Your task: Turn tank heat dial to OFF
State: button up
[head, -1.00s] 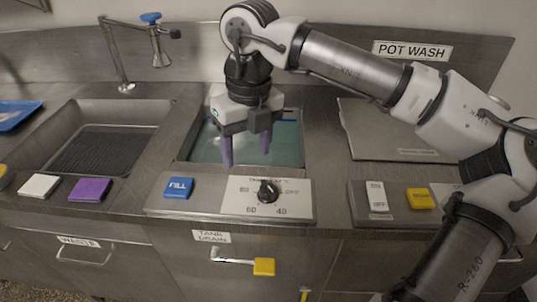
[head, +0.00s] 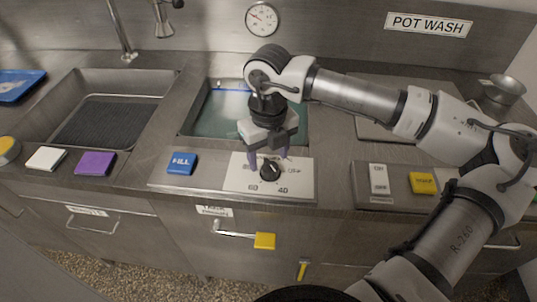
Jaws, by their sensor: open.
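The tank heat dial is a black knob (head: 270,170) on a white plate (head: 240,181) marked with 60, 40 and OFF, set in the counter's front ledge. Its pointer direction is too small to read surely. My gripper (head: 268,160) is open and points down right at the dial, with its purple fingers just behind or beside the knob. I cannot tell whether they touch it. My gripper hides the plate's upper markings.
The water tank (head: 215,115) lies behind the dial. A blue FILL button (head: 182,163) is to the left, a rocker switch (head: 378,178) and a yellow button (head: 423,183) to the right. A yellow-ended drain lever (head: 264,241) sticks out below.

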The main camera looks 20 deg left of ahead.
jog(key=shift+f, duration=0.95)
jog(key=c, duration=1)
